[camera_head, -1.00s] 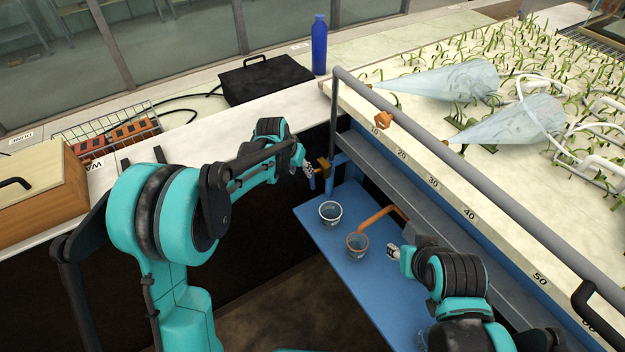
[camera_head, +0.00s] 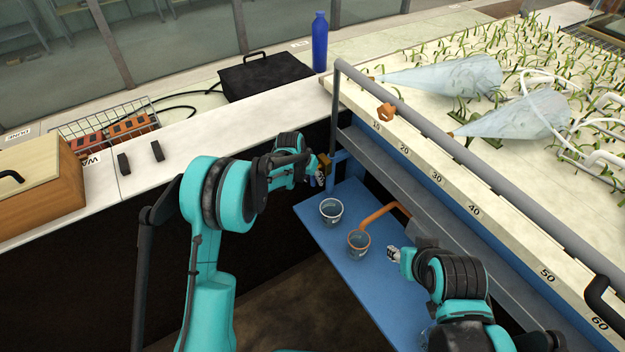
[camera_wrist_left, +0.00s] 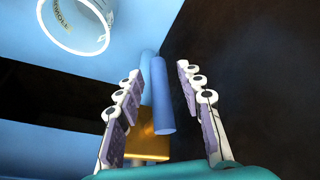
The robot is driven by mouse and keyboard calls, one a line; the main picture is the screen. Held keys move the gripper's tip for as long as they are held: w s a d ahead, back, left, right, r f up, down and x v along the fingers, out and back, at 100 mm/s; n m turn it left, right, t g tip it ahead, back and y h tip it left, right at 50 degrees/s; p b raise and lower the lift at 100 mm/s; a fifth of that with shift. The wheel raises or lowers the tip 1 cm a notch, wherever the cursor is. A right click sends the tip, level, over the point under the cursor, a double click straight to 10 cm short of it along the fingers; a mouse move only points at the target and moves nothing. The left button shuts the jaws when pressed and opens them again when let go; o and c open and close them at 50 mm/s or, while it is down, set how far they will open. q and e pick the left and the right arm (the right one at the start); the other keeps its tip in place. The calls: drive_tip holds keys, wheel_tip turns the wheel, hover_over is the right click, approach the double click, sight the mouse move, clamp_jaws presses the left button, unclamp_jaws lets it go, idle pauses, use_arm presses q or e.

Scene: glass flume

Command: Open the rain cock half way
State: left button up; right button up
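The cock shows as a brass body (camera_head: 323,162) at the lower end of the grey upright pipe, beside the blue shelf. In the left wrist view the brass body (camera_wrist_left: 150,140) lies low in the picture, with a blue cylindrical handle (camera_wrist_left: 163,105) in front of it. My left gripper (camera_head: 319,178) is at the cock, and in the left wrist view (camera_wrist_left: 158,70) its two fingers stand apart on either side of the blue handle, with gaps on both sides. My right gripper (camera_head: 393,254) hangs over the blue shelf, apart from the cock; its fingers are too small to judge.
An orange spout (camera_head: 380,213) reaches over the shelf. The grey pipe (camera_head: 480,170) runs along the planted bed. A blue bottle (camera_head: 320,45) stands behind.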

use_arm(q)
clamp_jaws()
drive_tip(key=g, duration=0.1)
drive_tip(key=g+h, duration=0.2)
drive_tip(key=shift+s+d+r+n+p, duration=0.2)
drive_tip(key=shift+s+d+n+p, duration=0.05)
drive_tip(key=shift+s+n+p, duration=0.15)
drive_tip(key=shift+s+d+r+g+h, duration=0.2)
drive_tip(key=shift+s+g+h, duration=0.1)
drive_tip(key=shift+g+h, duration=0.35)
unclamp_jaws()
